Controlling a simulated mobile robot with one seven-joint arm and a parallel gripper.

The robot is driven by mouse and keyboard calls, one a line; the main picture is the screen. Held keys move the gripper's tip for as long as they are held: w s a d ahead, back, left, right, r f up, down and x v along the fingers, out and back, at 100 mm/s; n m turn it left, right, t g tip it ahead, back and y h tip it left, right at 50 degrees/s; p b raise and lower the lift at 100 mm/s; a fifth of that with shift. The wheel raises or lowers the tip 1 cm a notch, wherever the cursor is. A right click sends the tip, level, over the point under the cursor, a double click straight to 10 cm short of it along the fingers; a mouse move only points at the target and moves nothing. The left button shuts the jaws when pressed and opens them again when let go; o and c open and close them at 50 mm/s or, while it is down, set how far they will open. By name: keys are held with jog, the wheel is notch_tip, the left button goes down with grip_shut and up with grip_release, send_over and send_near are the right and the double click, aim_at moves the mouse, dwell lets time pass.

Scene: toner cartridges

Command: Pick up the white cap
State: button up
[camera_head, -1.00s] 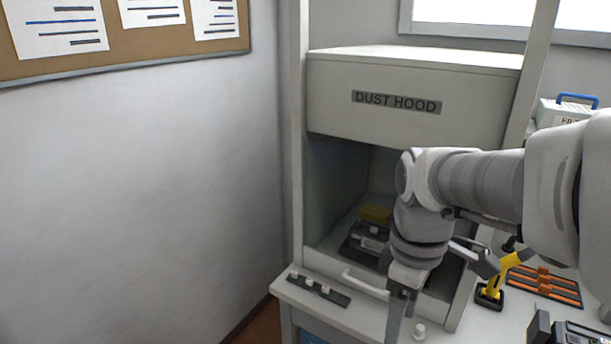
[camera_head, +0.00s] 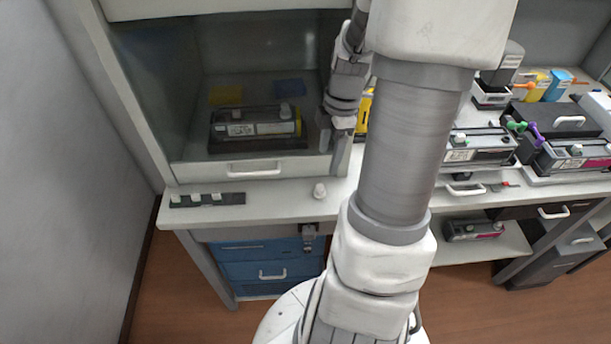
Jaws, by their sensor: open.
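A small white cap (camera_head: 319,190) stands alone on the pale bench top, in front of the hood's right front corner. My gripper (camera_head: 333,147) points down near the right front edge of the hood, above and a little behind the lone cap. It is open, apart from the cap, and nothing shows between its fingers. My own arm hides part of the bench to the right of the cap.
A dark toner cartridge (camera_head: 254,124) with white knobs stands inside the dust hood, whose front has a white handle (camera_head: 254,170). More cartridges (camera_head: 478,146) and coloured tools fill the right bench. Blue drawers (camera_head: 265,262) are below. The bench around the lone cap is clear.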

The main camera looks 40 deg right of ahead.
send_over(320, 186)
jog(key=f, duration=0.6)
jog(key=shift+s+d+f+b, duration=0.1)
jog(key=shift+s+d+b, duration=0.3)
jog(key=shift+w+a+f, duration=0.1)
jog(key=shift+a+f, duration=0.05)
jog(key=shift+f, duration=0.8)
jog(key=shift+w+a+f, duration=0.1)
jog(key=shift+w+f, duration=0.05)
jog(key=shift+f, duration=0.85)
jog(key=shift+w+a+f, duration=0.1)
jog(key=shift+a+f, duration=0.05)
jog(key=shift+f, duration=0.8)
grip_shut()
